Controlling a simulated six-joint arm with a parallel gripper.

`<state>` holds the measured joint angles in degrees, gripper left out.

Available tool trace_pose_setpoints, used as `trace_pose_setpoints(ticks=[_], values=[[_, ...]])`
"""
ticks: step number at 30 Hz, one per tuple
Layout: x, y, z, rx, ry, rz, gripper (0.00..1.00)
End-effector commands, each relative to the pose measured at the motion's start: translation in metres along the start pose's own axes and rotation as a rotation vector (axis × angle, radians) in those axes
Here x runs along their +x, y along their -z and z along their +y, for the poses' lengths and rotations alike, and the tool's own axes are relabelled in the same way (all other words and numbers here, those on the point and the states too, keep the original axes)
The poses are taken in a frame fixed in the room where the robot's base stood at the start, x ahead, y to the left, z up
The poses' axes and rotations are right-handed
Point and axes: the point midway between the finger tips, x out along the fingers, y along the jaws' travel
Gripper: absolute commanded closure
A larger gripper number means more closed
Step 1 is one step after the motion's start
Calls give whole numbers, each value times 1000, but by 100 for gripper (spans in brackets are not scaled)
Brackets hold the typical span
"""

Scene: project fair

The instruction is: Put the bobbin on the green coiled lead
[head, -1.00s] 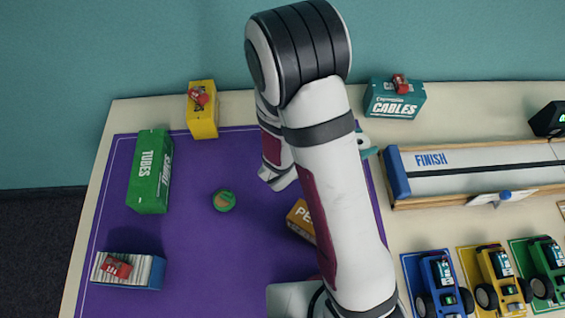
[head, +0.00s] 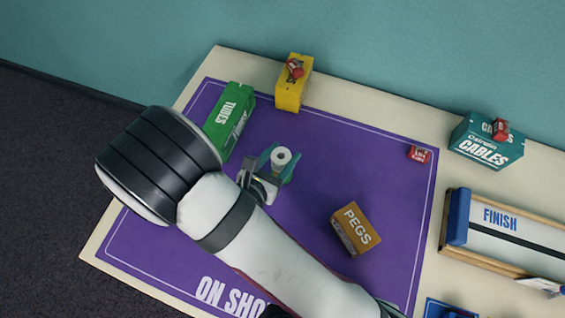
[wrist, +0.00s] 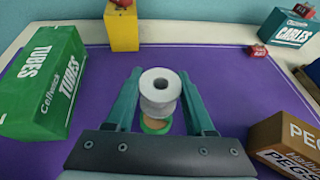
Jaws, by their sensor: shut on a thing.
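The bobbin (head: 281,156) is a white spool with a hole in its top. My gripper (head: 279,166) is shut on it, with a teal finger on either side. In the wrist view the bobbin (wrist: 160,84) stands upright between the fingers. The green coiled lead (wrist: 156,126) shows partly below the bobbin in the wrist view, as a green ring with a tan middle. The bobbin and fingers cover part of it; I cannot tell whether the two touch. In the head view the lead is hidden by my gripper and arm.
On the purple mat (head: 330,150), a green TUBES box (head: 229,115) stands left, an orange PEGS box (head: 355,229) right and a small red item (head: 420,154) far right. A yellow box (head: 293,88) and a teal CABLES box (head: 486,141) stand behind. Mat between them is clear.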

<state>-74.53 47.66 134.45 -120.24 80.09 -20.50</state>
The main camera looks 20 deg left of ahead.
Motion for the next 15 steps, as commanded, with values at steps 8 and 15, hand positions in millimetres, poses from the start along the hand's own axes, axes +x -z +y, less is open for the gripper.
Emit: trace_pose_setpoints(ticks=[8,15], values=[[14,34,-1,0,1,1,99],[15,35,-1,0,2,1,99]])
